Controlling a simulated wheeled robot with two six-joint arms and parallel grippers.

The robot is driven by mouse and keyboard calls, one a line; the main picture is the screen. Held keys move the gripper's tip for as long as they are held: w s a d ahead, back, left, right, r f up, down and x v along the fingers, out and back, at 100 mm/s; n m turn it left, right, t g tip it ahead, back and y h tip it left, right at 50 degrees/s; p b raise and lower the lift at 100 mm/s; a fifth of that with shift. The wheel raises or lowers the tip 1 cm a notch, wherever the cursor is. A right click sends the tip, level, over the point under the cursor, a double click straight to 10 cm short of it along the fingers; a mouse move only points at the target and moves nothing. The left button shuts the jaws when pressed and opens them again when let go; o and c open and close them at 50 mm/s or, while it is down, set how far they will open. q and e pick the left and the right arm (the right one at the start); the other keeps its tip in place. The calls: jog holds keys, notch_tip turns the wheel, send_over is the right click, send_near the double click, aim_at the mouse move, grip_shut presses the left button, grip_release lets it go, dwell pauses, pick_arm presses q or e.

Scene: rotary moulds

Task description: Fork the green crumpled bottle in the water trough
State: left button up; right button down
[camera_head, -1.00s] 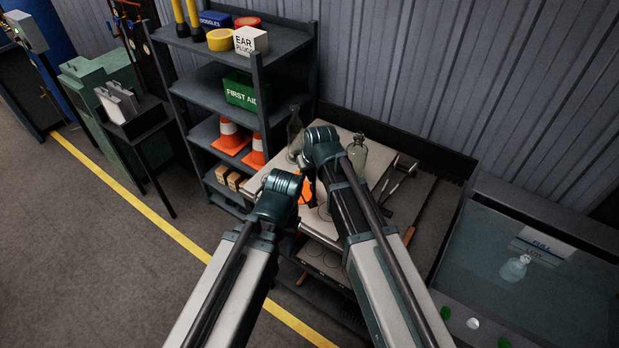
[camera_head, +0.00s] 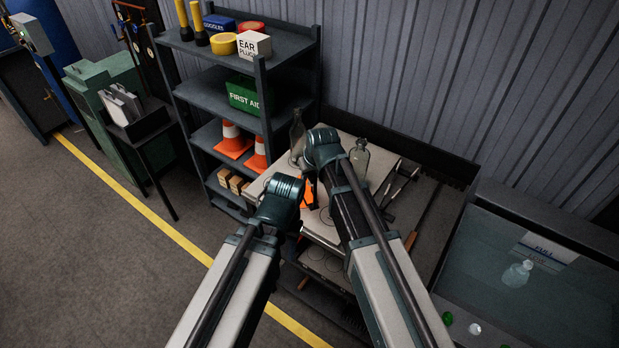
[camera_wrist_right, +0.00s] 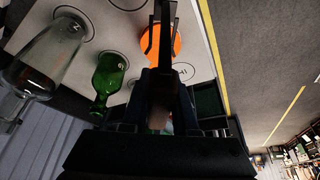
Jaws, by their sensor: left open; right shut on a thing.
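A green bottle (camera_wrist_right: 108,82) shows in the right wrist view, on the pale slab (camera_wrist_right: 110,12) marked with circles; I cannot tell if it is crumpled. The water trough (camera_head: 480,262) is at the right in the head view. My right gripper (camera_wrist_right: 165,108) is shut on a dark forked tool (camera_wrist_right: 158,62) with a brown part. Its prongs are over an orange round thing (camera_wrist_right: 172,42); contact is unclear. My left gripper (camera_head: 293,222) is open, low beside the slab, its fingers mostly hidden by its wrist.
A clear bottle (camera_head: 359,158) stands behind my right wrist, and another (camera_head: 297,134) left of it. Tongs (camera_head: 402,182) lie on the bench. A pale bottle (camera_head: 518,273) is in the trough. A shelf (camera_head: 262,95) stands left of the slab.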

jog(key=shift+w+a, duration=0.4)
jog(key=shift+w, duration=0.7)
jog(key=shift+w+a, duration=0.45)
jog(key=shift+w, duration=0.7)
jog(key=shift+w+a, duration=0.4)
jog(key=shift+w, duration=0.7)
jog(key=shift+r+p, duration=0.95)
notch_tip(320, 180, up, 7)
jog(key=p, duration=0.6)
jog(key=shift+f+p, duration=0.15)
jog(key=shift+p, duration=0.2)
